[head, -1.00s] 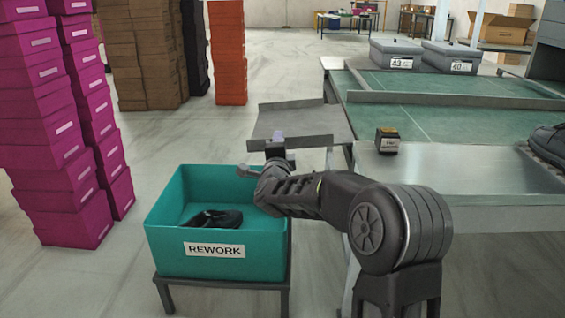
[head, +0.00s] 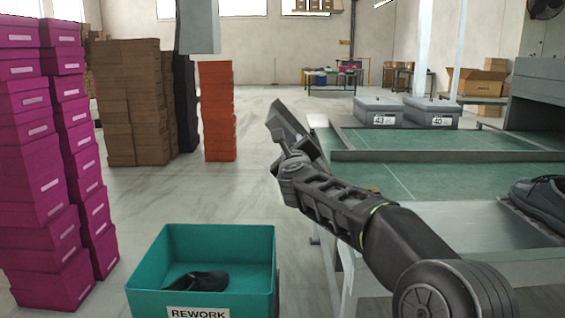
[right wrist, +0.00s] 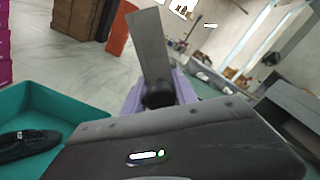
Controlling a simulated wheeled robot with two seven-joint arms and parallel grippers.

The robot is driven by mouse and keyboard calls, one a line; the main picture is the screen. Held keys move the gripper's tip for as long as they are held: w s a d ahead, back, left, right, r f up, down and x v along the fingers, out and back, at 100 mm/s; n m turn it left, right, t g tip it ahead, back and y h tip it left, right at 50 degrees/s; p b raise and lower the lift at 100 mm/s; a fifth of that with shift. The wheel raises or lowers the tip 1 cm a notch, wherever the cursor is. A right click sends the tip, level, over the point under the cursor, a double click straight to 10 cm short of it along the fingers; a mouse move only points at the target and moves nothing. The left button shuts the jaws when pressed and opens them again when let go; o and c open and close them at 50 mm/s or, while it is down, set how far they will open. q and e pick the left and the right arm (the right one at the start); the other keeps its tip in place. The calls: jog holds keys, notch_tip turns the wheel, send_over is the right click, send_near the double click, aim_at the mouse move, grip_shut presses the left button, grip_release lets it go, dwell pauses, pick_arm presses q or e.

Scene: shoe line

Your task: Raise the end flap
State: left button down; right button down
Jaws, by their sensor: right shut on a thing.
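The end flap (head: 287,122) is a grey metal plate at the near left end of the green conveyor line (head: 400,170). It stands steeply tilted up in the head view. My right gripper (head: 292,152) is at the flap and shut on it; the arm partly hides the contact. In the right wrist view a narrow grey plate, apparently the flap (right wrist: 148,42), rises beyond the purple jaws of my right gripper (right wrist: 158,92). My left gripper is not in view.
A teal REWORK bin (head: 255,243) with a black shoe (head: 197,281) inside stands below and left of my right arm. Stacked magenta boxes (head: 40,190) stand at left. Grey lidded bins (head: 378,112) and a dark shoe (head: 541,203) are on the line. Floor beyond the bin is clear.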

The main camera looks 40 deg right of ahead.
jog(key=s+d+r+m, duration=0.4)
jog(key=s+d+m, duration=0.4)
jog(key=d, duration=0.3)
jog(key=shift+s+d, duration=0.3)
jog(key=shift+s, duration=0.1)
jog(key=shift+m, duration=0.3)
jog(key=c, duration=1.1)
grip_release()
jog(key=shift+s+d, duration=0.1)
jog(key=shift+d, duration=0.05)
